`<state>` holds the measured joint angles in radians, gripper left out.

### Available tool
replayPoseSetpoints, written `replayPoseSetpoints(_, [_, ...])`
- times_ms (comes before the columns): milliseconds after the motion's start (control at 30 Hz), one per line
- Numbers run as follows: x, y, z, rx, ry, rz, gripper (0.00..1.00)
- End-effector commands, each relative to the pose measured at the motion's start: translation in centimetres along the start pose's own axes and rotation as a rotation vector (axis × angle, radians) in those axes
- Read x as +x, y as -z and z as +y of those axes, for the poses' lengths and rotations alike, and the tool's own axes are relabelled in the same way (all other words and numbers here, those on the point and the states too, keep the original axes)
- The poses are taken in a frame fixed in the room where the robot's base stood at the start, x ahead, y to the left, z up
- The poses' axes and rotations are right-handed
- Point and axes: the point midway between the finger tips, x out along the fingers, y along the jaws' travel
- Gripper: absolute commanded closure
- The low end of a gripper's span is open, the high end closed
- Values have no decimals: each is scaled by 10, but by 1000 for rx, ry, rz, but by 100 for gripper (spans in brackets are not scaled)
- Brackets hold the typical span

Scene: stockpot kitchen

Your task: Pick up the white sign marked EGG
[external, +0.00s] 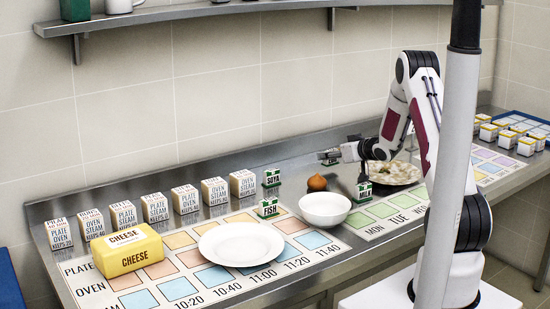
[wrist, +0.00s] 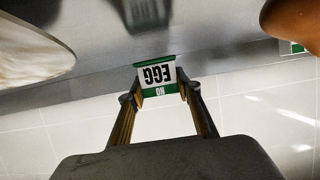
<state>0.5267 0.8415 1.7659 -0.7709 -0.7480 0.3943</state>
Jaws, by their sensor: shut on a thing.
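The white sign marked EGG (wrist: 158,75), with green bands, is between the two fingers of my gripper (wrist: 160,98) in the wrist view, where it appears upside down. The fingers touch its two side edges, and my gripper is shut on it. A dark reflection or shadow shows on the counter apart from the sign. In the external view my gripper (external: 340,153) is above the counter, behind and right of the onion. A small green and white piece, likely the sign, shows at its tip; its lettering is not readable there.
The brown onion (external: 317,182) and white bowl (external: 325,210) stand close by. A plate of food (external: 396,173) is to the right. SOYA (external: 271,178) and FISH (external: 268,208) signs stand left, another green-white sign (external: 362,190) in front. The tiled wall (wrist: 270,115) is behind.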

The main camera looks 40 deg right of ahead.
Motion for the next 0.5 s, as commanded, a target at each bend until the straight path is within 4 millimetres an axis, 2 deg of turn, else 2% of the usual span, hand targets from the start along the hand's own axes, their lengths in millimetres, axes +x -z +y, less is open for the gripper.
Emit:
replayPoseSetpoints(300, [-17,42,0,-2,0,3,86])
replayPoseSetpoints(500, [-25,62,0,-2,1,2,86])
